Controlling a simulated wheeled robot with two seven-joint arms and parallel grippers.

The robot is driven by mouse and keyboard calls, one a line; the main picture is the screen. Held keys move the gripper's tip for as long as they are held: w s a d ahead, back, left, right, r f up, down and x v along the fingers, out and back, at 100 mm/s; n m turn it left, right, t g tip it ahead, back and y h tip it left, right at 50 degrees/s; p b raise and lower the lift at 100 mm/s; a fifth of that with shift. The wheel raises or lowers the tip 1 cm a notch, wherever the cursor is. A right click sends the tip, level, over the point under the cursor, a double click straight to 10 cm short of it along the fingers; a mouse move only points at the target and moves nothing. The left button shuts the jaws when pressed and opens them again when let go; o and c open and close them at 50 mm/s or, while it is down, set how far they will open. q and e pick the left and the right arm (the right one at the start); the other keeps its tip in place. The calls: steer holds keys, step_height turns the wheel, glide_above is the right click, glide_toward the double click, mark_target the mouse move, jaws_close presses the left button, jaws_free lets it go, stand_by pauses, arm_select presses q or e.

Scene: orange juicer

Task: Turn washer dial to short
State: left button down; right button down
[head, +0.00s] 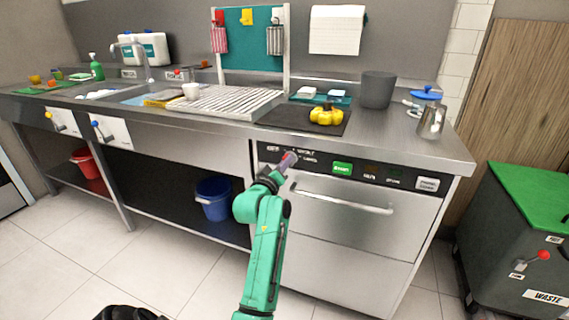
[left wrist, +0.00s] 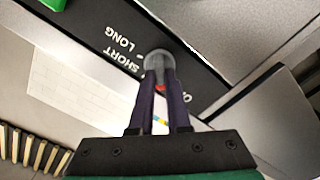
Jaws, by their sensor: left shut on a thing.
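The washer (head: 350,215) is a steel front-loading unit under the counter, with a black control panel (head: 395,172) along its top edge. The grey round dial (left wrist: 157,60) sits at the panel's left end, mostly hidden in the head view by my left gripper (head: 288,161). In the left wrist view, the two dark fingers of my left gripper (left wrist: 160,78) are shut on the dial, one on each side. A small red mark shows between the fingers. The labels LONG (left wrist: 120,38) and SHORT (left wrist: 122,63) are readable, and OFF is partly covered. The dial's exact pointing is unclear. My right gripper is not in view.
A green button (head: 342,168) and a white button (head: 427,184) sit further right on the panel. The washer's handle bar (head: 345,202) is just below. A grey waste bin (head: 520,250) stands at right. Open floor lies in front.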

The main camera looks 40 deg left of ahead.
arm_select(q)
steer(key=shift+w+d+r+m+p, duration=0.1)
steer(key=shift+m+p, duration=1.6)
steer(key=shift+m, duration=1.15)
steer(key=shift+d+r+m+p, duration=0.1)
steer(key=shift+m+p, duration=1.55)
steer(key=shift+m, duration=1.2)
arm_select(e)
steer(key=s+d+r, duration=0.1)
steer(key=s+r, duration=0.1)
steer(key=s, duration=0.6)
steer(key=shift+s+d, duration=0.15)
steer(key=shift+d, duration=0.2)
arm_select(q)
steer(key=shift+f, duration=0.1)
steer(key=c, duration=0.9)
jaws_free()
